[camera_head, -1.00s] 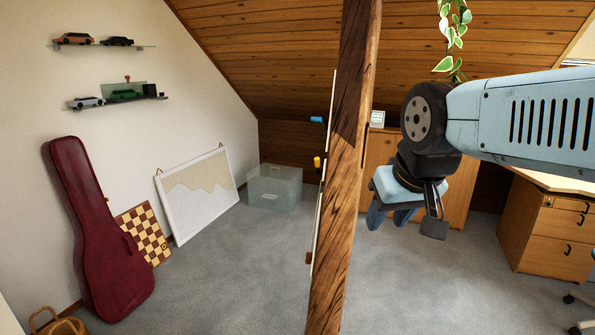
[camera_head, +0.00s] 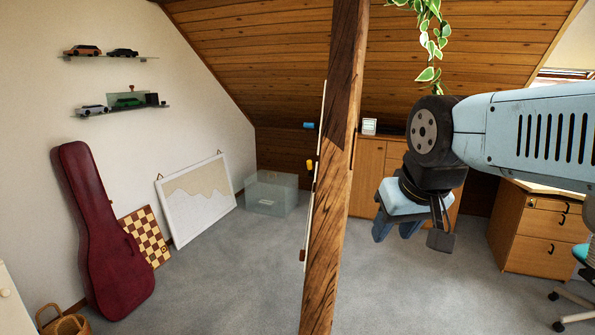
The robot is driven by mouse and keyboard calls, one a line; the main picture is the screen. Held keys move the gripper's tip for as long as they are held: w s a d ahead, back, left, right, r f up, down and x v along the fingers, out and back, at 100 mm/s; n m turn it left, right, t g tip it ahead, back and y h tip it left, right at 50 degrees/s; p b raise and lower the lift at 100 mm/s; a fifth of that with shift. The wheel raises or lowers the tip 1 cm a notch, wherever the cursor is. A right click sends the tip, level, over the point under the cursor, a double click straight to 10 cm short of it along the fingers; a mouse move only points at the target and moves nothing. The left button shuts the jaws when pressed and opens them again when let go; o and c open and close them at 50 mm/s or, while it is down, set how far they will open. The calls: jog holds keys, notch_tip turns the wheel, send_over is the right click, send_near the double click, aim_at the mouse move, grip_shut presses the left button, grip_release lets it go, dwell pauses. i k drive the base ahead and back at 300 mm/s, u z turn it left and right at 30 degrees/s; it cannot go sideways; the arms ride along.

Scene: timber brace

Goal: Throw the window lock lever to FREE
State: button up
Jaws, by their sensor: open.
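I cannot make out for certain which part is the window lock lever. A timber post (camera_head: 340,150) stands upright in the middle. On its left edge, seen nearly edge-on, a pale strip carries a blue knob (camera_head: 310,125), a yellow knob (camera_head: 310,164) and a small red-brown piece low down. Their lettering and settings cannot be read. My gripper (camera_head: 397,232) is right of the post, pointing down with its fingers apart and nothing between them. It is clear of the knobs in the picture.
A burgundy instrument case (camera_head: 100,230), a checkered board (camera_head: 147,238), a framed picture (camera_head: 197,200) and a clear box (camera_head: 271,193) are on the left. A wooden drawer cabinet (camera_head: 532,232) stands at right. A leafy plant (camera_head: 430,40) hangs above my arm. Grey carpet lies open left of the post.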

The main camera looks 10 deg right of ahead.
aim_at(309, 162)
jog(key=u, duration=0.7)
jog(key=i, duration=1.55)
jog(key=z, duration=0.6)
